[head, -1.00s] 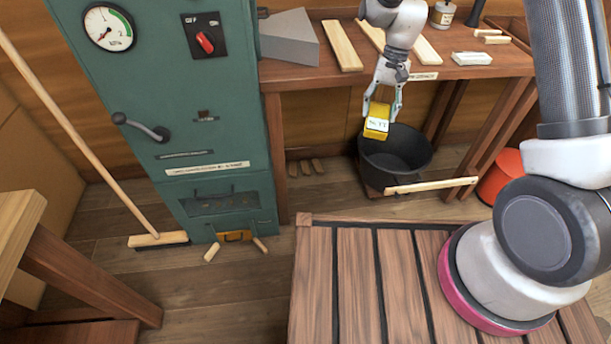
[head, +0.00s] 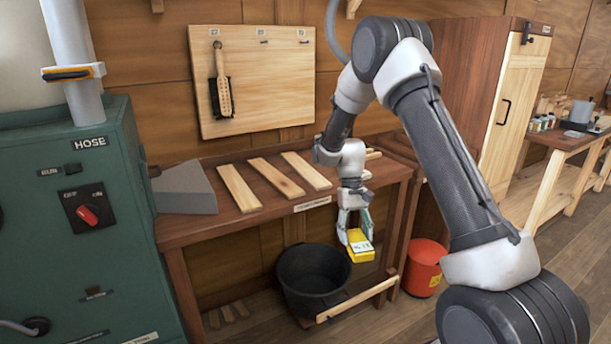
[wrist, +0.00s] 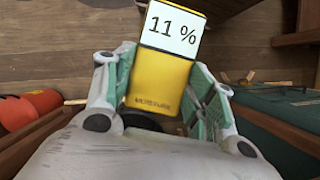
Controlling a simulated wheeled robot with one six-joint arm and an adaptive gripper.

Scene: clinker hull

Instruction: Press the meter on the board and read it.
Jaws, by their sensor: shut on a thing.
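The yellow meter (head: 359,245) is between the fingers of my gripper (head: 355,222), which is shut on it. It hangs in the air in front of the bench, above and to the right of the black tub. In the wrist view the meter (wrist: 163,80) shows a white display reading "11 %", with my gripper's fingers (wrist: 160,85) on both sides. Three pale wooden boards lie on the bench; the middle one (head: 276,178) is nearest its centre. A pale wall board (head: 262,110) carries a hanging brush. The meter touches no board.
A black tub (head: 313,278) stands below the bench (head: 215,215). A red bucket (head: 423,266) is right of it. A green cabinet (head: 80,220) with a red switch stands at left. A grey wedge block (head: 184,190) sits on the bench's left end.

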